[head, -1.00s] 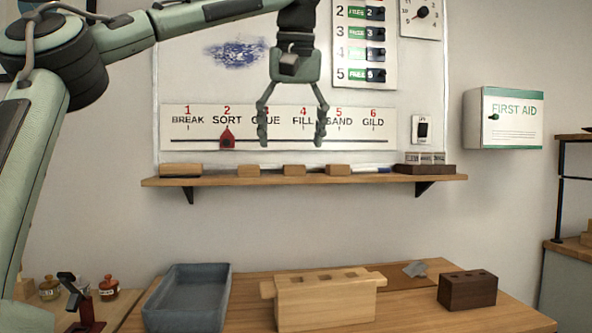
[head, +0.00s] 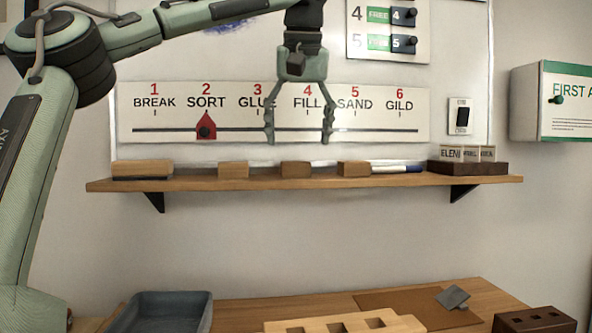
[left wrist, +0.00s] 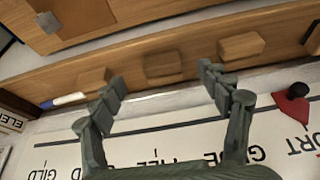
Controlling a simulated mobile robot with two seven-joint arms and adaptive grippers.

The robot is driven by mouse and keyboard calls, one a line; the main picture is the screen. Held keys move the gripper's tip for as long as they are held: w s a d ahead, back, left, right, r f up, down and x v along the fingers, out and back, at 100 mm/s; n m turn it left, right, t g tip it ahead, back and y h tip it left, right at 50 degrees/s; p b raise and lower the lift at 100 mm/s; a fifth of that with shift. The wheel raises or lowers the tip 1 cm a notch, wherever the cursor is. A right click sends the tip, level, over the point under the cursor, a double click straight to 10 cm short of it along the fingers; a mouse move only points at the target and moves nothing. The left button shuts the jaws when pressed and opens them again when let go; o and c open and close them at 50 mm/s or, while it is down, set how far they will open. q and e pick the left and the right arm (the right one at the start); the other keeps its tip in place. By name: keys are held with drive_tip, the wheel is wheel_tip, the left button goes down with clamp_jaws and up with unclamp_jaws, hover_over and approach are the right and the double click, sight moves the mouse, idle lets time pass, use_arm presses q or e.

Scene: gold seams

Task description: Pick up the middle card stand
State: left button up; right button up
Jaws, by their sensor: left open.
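Three small wooden card stands sit in a row on the wall shelf (head: 400,182). The middle card stand (head: 295,170) is a plain light-brown block; it also shows in the left wrist view (left wrist: 162,64). The left stand (head: 233,170) and the right stand (head: 354,169) flank it with gaps between. My left gripper (head: 298,138) points down, open and empty, above the middle stand and in front of the white board. In the left wrist view its fingertips (left wrist: 162,77) lie on either side of the middle stand's line, apart from it. My right gripper is not in view.
A wooden eraser (head: 142,169) lies left of the stands. A marker (head: 397,169) and a dark holder with labelled cards (head: 468,167) are to the right. The step strip (head: 365,112) is behind the gripper. Below is a table with a grey tray (head: 165,312) and a holed wooden block (head: 345,323).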

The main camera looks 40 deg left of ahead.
sight(296, 162)
use_arm(q)
drive_tip(key=x, duration=0.6)
drive_tip(key=shift+w+a+f, duration=0.1)
drive_tip(key=shift+w+a, duration=0.15)
drive_tip(key=shift+a, duration=0.15)
drive_tip(key=c, duration=1.2)
